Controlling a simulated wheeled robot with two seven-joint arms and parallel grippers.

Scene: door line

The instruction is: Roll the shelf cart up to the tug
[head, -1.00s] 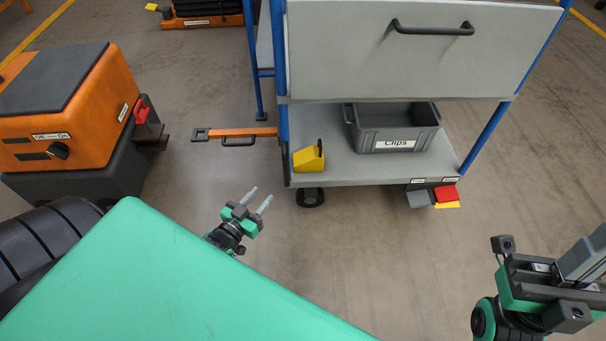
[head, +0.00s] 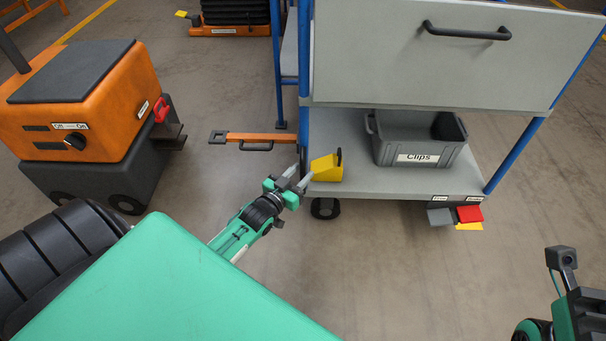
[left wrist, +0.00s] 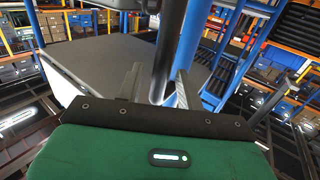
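The shelf cart (head: 400,182) stands upright on the floor, with blue posts, a grey panel and a lower shelf. Its orange drawbar (head: 262,137) points left toward the tug (head: 85,105). A floor gap separates the drawbar's end from the tug's dark rear hitch (head: 172,138). My left gripper (head: 298,176) is at the cart's near left corner. In the left wrist view, its spread fingers (left wrist: 156,90) have a dark upright bar (left wrist: 170,45) between them, apparently unclamped. My right gripper (head: 572,305) is partly visible at the lower right; its fingers are cut off.
A yellow block (head: 327,170) and a grey bin labelled Clips (head: 420,140) sit on the lower shelf. Floor (head: 420,275) before the cart is clear. Another orange vehicle (head: 228,28) stands behind.

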